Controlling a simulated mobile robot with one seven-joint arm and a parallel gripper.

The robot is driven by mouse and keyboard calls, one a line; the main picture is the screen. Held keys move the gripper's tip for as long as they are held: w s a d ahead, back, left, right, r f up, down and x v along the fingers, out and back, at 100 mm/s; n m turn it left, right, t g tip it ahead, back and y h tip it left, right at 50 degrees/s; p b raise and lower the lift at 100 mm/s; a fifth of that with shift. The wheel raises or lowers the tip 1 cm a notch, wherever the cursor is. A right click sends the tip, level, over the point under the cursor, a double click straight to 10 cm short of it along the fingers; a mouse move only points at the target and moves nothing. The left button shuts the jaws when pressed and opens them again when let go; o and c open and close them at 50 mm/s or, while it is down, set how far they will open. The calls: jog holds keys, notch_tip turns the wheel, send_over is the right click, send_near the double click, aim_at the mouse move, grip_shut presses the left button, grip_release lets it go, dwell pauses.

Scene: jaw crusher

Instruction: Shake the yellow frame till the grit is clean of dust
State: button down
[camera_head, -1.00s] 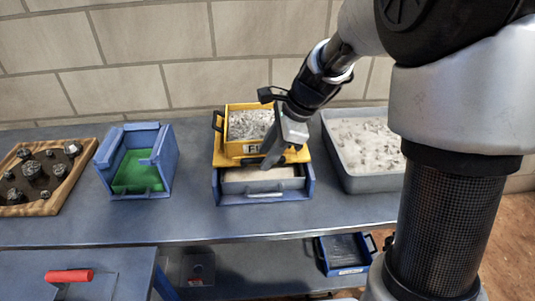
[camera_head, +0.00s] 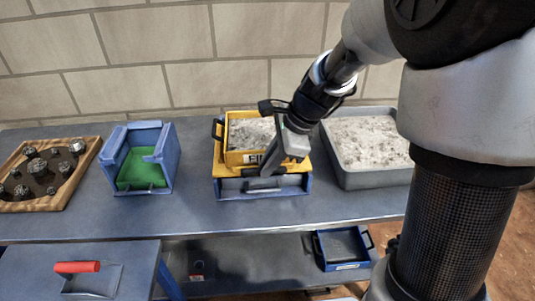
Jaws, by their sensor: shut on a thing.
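The yellow frame (camera_head: 232,158) holds grey, speckled grit (camera_head: 250,132) and sits on a yellow-topped blue stand at the middle of the bench. A grey drawer or pan (camera_head: 262,186) is in the stand under it. My gripper (camera_head: 276,165) is at the right front of the yellow frame, shut on it. The gripper hides the frame's right side and part of its front label. The fine state of the grit is too small to tell.
A large grey tray of pale grit (camera_head: 345,178) stands close on the right. A blue bin with a green floor (camera_head: 168,172) and a wooden tray of dark rocks (camera_head: 58,198) are on the left. A blue tray (camera_head: 343,264) and red-handled scoop (camera_head: 77,267) lie lower.

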jog(key=shift+s, duration=0.25)
jog(key=c, duration=1.7)
grip_release()
jog(key=shift+c, duration=0.2)
jog(key=p+v, duration=0.4)
jog(key=v, duration=1.3)
jog(key=shift+r, duration=0.2)
